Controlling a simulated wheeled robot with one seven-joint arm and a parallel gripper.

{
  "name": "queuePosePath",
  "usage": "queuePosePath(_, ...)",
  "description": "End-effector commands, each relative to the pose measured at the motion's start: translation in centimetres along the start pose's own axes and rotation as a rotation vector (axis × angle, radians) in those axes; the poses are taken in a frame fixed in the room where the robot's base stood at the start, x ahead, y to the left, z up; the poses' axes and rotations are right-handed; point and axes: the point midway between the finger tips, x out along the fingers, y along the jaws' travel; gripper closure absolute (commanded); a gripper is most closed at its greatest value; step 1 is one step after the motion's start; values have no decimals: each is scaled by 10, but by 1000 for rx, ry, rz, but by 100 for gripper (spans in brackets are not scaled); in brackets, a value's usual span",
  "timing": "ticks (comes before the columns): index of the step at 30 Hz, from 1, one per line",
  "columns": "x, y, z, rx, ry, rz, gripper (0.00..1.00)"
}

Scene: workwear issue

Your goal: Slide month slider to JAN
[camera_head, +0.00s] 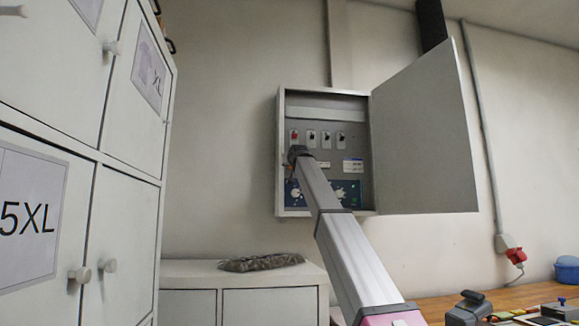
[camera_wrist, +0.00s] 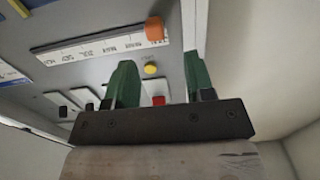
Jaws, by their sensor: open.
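The month slider is a white strip (camera_wrist: 95,48) with small month labels, seen upside down in the wrist view. Its orange knob (camera_wrist: 154,29) sits at the strip's right end in that view; the label beside it is too small to read surely. My gripper (camera_wrist: 160,76) has two green fingers, apart and with nothing between them. The knob lies beyond the fingertips, roughly in line with the gap and not gripped.
A yellow button (camera_wrist: 151,69) and a red switch (camera_wrist: 158,100) show near the fingers. The cabinet's door (camera_head: 425,135) stands open to the right. White lockers (camera_head: 130,130) are at left. A low cabinet (camera_head: 215,272) carries a dark bundle (camera_head: 262,262). A wooden bench (camera_head: 440,305) is at lower right.

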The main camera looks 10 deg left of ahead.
Motion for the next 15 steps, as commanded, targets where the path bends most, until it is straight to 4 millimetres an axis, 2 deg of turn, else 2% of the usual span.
queuePosePath(1,-14,0,2,0,1,0,51)
queuePosePath(6,-38,0,2,0,0,0,51)
queuePosePath(15,-45,-1,0,0,0,-1,51)
